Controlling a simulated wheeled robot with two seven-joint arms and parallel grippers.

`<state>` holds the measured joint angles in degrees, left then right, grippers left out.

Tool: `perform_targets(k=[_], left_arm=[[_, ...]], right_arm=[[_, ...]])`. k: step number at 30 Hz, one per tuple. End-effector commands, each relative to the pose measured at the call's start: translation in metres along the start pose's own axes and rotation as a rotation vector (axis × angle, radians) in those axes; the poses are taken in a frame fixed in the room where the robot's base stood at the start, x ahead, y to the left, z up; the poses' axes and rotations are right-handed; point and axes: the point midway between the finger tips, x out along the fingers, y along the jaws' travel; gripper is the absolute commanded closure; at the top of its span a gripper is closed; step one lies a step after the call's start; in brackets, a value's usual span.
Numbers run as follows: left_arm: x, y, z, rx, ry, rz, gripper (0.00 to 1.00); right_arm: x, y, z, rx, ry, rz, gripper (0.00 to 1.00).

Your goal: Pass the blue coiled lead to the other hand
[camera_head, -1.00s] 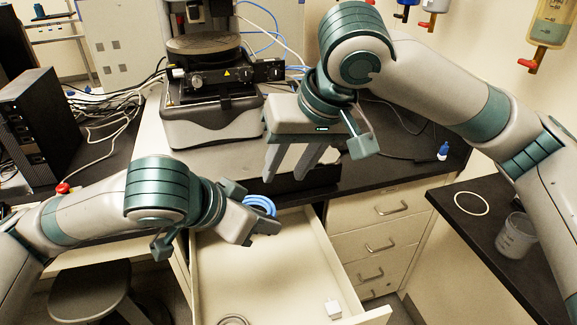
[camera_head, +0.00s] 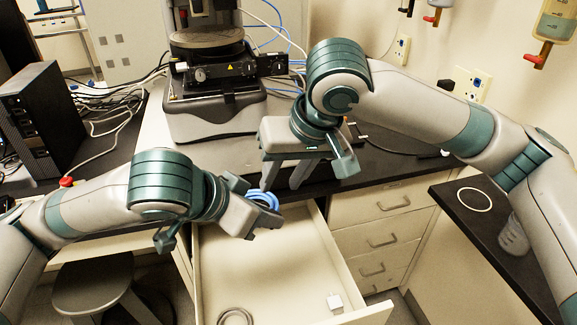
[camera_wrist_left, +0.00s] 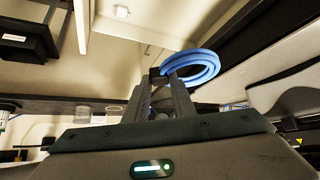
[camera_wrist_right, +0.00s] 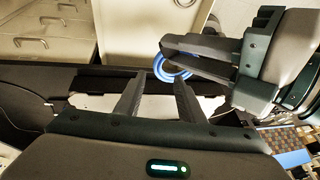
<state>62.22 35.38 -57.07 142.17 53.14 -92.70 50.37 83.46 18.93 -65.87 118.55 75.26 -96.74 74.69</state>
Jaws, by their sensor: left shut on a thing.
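The blue coiled lead (camera_head: 266,199) is a ring of several turns held above the open drawer. My left gripper (camera_head: 272,214) is shut on it; in the left wrist view the coil (camera_wrist_left: 204,68) sticks out to the right of the closed fingertips (camera_wrist_left: 165,75). My right gripper (camera_head: 283,188) is open and empty, pointing down just behind and above the coil. In the right wrist view its spread fingers (camera_wrist_right: 160,80) leave a gap, and the coil (camera_wrist_right: 168,66) shows beyond the right-hand fingertip. I cannot tell whether that finger touches it.
The open drawer (camera_head: 225,270) below holds a grey coiled cable (camera_head: 235,316) and a white adapter (camera_head: 335,303). The stylus profiler (camera_head: 215,120) stands on the dark bench behind.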

Motion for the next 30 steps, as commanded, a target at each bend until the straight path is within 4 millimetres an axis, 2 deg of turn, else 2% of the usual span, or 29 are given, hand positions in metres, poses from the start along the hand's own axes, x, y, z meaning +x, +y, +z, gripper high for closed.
perform_targets(k=[6,12,18,26,27,30], left_arm=[[0.0,0.0,0.0,0.0,0.0,0.0,1.0],[0.0,0.0,0.0,0.0,0.0,0.0,1.0],[0.0,0.0,0.0,0.0,0.0,0.0,1.0],[0.0,0.0,0.0,0.0,0.0,0.0,1.0],[0.0,0.0,0.0,0.0,0.0,0.0,1.0],[0.0,0.0,0.0,0.0,0.0,0.0,1.0]], right_arm=[[0.035,0.0,0.0,0.001,-0.002,0.0,0.64],[0.057,0.0,0.0,0.001,-0.001,0.0,0.64],[0.066,0.0,0.0,0.001,0.0,0.001,0.64],[0.067,0.0,0.0,0.0,0.0,0.0,0.64],[0.067,0.0,0.0,0.0,0.0,0.0,0.69],[0.067,0.0,0.0,0.0,0.0,0.0,0.93]])
